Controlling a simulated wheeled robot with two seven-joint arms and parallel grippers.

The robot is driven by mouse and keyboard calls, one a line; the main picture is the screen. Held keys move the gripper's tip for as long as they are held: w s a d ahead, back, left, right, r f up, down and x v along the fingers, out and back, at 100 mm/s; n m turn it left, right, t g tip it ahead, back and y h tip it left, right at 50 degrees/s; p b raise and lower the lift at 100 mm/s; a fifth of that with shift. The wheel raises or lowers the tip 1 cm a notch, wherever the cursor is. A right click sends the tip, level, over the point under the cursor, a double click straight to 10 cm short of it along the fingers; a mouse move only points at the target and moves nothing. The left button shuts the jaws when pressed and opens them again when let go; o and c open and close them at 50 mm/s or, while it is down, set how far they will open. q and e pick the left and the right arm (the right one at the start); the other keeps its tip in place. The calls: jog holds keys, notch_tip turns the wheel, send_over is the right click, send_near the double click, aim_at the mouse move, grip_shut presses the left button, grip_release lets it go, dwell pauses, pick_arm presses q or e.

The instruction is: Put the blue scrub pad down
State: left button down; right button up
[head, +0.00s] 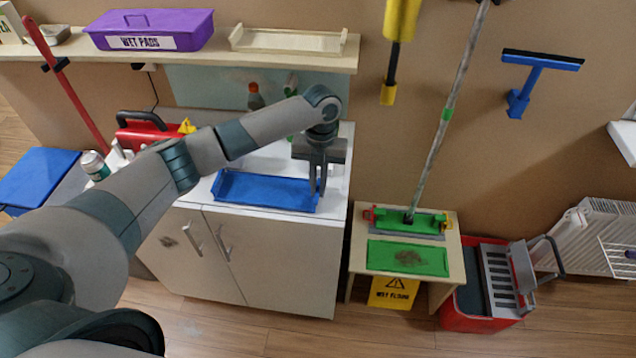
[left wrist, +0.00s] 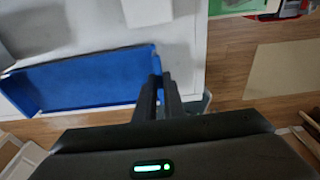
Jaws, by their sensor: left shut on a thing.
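A shallow blue tray (head: 265,206) lies on the white counter top of a cabinet; it also shows in the left wrist view (left wrist: 60,112). My left gripper (head: 318,189) points down at the tray's right end, its fingers close together. In the left wrist view, the fingertips (left wrist: 160,78) are by the tray's right wall. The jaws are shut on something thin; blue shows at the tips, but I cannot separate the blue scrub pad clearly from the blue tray. My right gripper is not in view.
A wooden shelf above the counter holds a purple box (head: 150,29) marked WET PADS and a pale empty tray (head: 287,39). Right of the cabinet, a stool carries a green mop head (head: 420,222) and a dirty green pad (head: 407,258). A red bucket (head: 478,318) stands beyond.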

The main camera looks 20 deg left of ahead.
pick_arm(q)
jog(key=shift+f, duration=0.1)
jog(key=c, duration=2.3)
grip_release()
jog(key=o, duration=0.4)
jog(key=shift+o, duration=0.2)
jog(key=shift+r, duration=0.2)
jog(key=shift+w+r, duration=0.1)
jog(key=shift+r, duration=0.05)
notch_tip(320, 180, up, 12)
jog(key=w+b, duration=0.1)
jog(key=b, duration=0.3)
jog(key=shift+w+a+f, duration=0.15)
jog(key=shift+w+f, duration=0.1)
jog(key=shift+w, duration=0.05)
